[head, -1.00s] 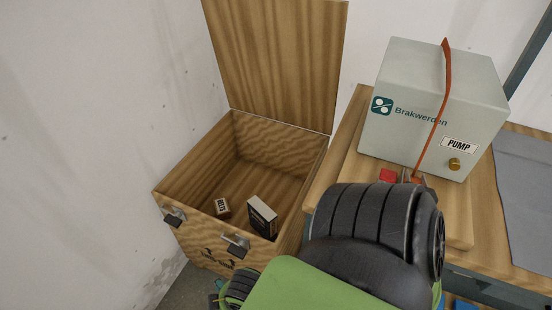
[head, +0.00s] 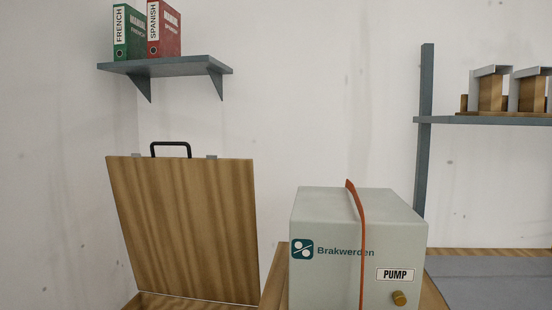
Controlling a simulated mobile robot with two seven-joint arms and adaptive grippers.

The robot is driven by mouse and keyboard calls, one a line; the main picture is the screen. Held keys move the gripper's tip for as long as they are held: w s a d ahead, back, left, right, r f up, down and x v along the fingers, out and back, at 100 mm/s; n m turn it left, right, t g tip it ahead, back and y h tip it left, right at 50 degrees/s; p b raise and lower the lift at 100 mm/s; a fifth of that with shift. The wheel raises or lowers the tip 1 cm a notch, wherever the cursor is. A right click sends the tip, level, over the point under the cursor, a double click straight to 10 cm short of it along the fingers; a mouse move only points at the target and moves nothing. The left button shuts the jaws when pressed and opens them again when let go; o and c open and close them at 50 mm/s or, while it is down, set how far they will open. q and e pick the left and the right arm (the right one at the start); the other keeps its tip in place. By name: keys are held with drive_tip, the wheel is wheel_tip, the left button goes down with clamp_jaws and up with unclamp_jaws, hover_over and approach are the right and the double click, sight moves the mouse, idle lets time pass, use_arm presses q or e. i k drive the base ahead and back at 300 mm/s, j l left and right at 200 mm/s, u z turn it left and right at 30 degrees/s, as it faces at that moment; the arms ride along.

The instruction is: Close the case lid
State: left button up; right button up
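The wooden case lid (head: 185,225) stands open, nearly upright, at the left of the head view. A black handle (head: 171,149) is on its top edge, with small grey metal pieces at either side. Only a strip of the wooden case (head: 170,302) shows below the lid at the bottom edge of the picture; its inside is hidden. Neither of my grippers is in view.
A pale grey pump box (head: 330,275) with an orange strap stands right of the lid on a wooden surface. A wall shelf (head: 170,67) with green and red binders hangs above the lid. Another shelf (head: 490,120) is at the right.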

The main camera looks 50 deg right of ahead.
sight(189, 225)
drive_tip(key=i+z, duration=0.2)
drive_tip(key=z, duration=0.3)
drive_tip(key=i+j+z, duration=0.1)
drive_tip(key=z, duration=0.4)
drive_tip(key=i+j+z, duration=0.15)
drive_tip(key=j+z, duration=0.15)
drive_tip(key=z, duration=0.4)
drive_tip(key=k+l, duration=0.05)
